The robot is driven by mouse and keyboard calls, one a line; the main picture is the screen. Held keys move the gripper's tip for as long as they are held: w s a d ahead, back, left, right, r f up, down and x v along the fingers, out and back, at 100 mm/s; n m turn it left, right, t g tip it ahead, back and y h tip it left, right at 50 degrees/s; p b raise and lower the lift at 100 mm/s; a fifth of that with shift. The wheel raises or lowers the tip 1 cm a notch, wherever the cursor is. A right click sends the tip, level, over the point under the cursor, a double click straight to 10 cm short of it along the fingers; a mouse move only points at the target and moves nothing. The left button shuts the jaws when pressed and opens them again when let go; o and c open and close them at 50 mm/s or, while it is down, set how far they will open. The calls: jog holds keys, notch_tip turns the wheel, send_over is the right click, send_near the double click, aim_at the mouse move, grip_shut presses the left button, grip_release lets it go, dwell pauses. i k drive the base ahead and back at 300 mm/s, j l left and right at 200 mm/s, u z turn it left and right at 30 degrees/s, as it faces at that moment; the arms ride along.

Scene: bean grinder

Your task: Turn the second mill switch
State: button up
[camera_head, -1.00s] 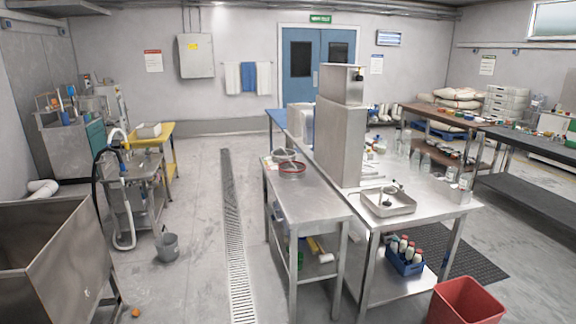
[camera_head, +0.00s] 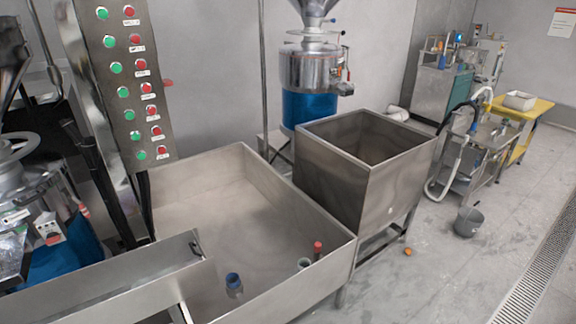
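A steel control panel (camera_head: 118,80) stands tilted at the upper left. It carries a column of green buttons (camera_head: 119,92) and a column of red buttons (camera_head: 146,87) with small white labels; I cannot tell which one belongs to the second mill. A mill with a blue base (camera_head: 310,80) stands against the back wall. Another mill (camera_head: 35,205) is cut off at the left edge, with a blue lower body and a red knob. My gripper is not in view.
A wide steel trough (camera_head: 225,185) lies below the panel, with a blue-topped jar (camera_head: 233,285) and a red-capped bottle (camera_head: 317,250) near its front. A deep steel bin (camera_head: 350,165) stands beside it.

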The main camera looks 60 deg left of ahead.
aim_at(52, 236)
jog(key=u, duration=3.85)
jog(key=i+l, duration=0.15)
jog(key=i, duration=0.25)
jog(key=i+l, duration=0.15)
jog(key=i, duration=0.3)
jog(key=i+l, duration=0.1)
jog(key=i, duration=0.3)
jog(key=i+u, duration=0.05)
